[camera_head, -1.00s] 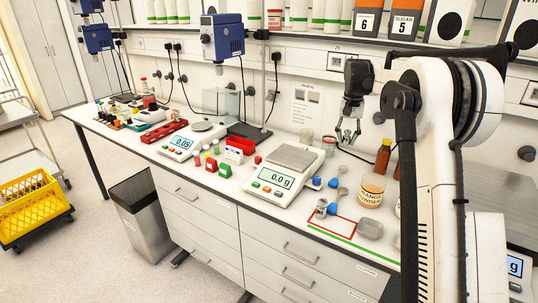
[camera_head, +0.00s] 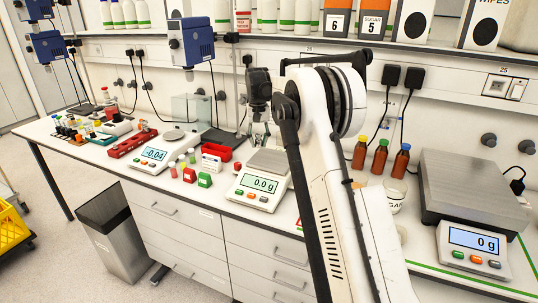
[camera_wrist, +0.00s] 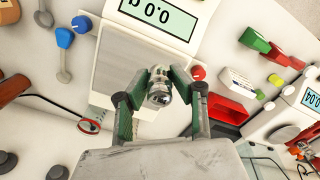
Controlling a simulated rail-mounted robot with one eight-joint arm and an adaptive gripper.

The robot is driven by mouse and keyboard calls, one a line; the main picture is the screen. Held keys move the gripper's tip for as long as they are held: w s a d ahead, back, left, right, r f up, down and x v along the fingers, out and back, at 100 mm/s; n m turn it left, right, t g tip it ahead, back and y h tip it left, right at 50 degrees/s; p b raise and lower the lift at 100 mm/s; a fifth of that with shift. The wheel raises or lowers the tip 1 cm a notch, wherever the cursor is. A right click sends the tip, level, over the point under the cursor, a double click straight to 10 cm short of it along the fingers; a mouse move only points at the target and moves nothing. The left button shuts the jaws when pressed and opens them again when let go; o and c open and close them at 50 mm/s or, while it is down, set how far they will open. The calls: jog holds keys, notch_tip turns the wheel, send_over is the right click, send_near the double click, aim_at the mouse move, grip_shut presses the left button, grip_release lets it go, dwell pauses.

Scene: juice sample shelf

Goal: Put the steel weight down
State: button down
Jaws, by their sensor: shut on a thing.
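My gripper (camera_wrist: 158,92) is shut on the steel weight (camera_wrist: 159,95), a small shiny metal piece held between the two fingertips. In the wrist view, the weight is in front of the flat pan (camera_wrist: 140,58) of a white balance. In the head view, my gripper (camera_head: 258,138) hangs just above the back of that balance's pan (camera_head: 270,160). The balance's display (camera_head: 263,185) reads 0.0 g. I cannot tell the exact gap between weight and pan.
Red and green blocks (camera_head: 204,180) and a red tray (camera_head: 217,151) stand left of the balance. Another balance (camera_head: 156,154) reads -0.04. Brown bottles (camera_head: 380,157) and a large scale (camera_head: 470,190) are at right.

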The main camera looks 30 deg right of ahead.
jog(key=p, duration=0.1)
send_over(272, 158)
notch_tip(272, 158, down, 5)
jog(key=shift+r, duration=0.1)
jog(key=shift+f+p, duration=0.55)
jog(key=shift+f, duration=1.55)
jog(key=shift+f, duration=0.15)
jog(key=c, duration=1.5)
grip_release()
